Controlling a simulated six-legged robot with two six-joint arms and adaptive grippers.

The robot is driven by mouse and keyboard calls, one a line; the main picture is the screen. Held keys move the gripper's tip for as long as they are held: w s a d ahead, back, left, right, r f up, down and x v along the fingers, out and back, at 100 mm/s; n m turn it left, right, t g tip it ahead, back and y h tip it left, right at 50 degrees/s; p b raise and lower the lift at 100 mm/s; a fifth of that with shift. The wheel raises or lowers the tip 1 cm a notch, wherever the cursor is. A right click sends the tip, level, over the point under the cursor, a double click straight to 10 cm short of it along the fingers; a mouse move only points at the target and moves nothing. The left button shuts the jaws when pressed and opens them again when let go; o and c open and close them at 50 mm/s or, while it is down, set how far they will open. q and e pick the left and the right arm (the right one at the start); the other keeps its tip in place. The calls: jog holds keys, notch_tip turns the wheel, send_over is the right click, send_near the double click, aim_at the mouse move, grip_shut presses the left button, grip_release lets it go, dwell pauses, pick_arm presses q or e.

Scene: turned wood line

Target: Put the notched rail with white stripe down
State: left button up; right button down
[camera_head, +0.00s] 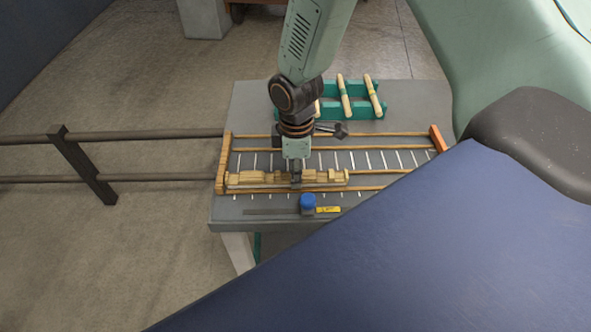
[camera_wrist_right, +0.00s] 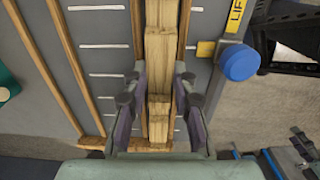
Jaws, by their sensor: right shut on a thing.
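The notched rail (camera_head: 330,177) is a long, pale wooden bar with stepped cuts. It lies lengthwise along the front lane of a slatted wooden frame (camera_head: 222,165) on a grey table. My right gripper (camera_head: 296,180) comes down from above and is shut on the rail near its middle. In the right wrist view the rail (camera_wrist_right: 160,50) runs between the two dark fingers (camera_wrist_right: 162,88). I cannot tell whether the rail rests on the table or hangs just above it. I cannot make out a white stripe on it. My left gripper is not in view.
A blue knob (camera_head: 307,200) with a yellow label (camera_head: 328,209) stands in front of the rail. A teal rack (camera_head: 361,110) with turned wooden pieces (camera_head: 345,95) is at the table's back. White marks line the grey surface between the slats. A dark railing (camera_head: 80,165) is at left.

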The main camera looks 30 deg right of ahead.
jog(key=c, duration=1.3)
grip_release()
jog(key=shift+s+d, duration=0.15)
jog(key=shift+o, duration=1)
jog(key=shift+w, duration=0.2)
jog(key=shift+r, duration=0.4)
notch_tip(320, 180, up, 12)
jog(key=p, duration=0.1)
jog(key=shift+f, duration=0.25)
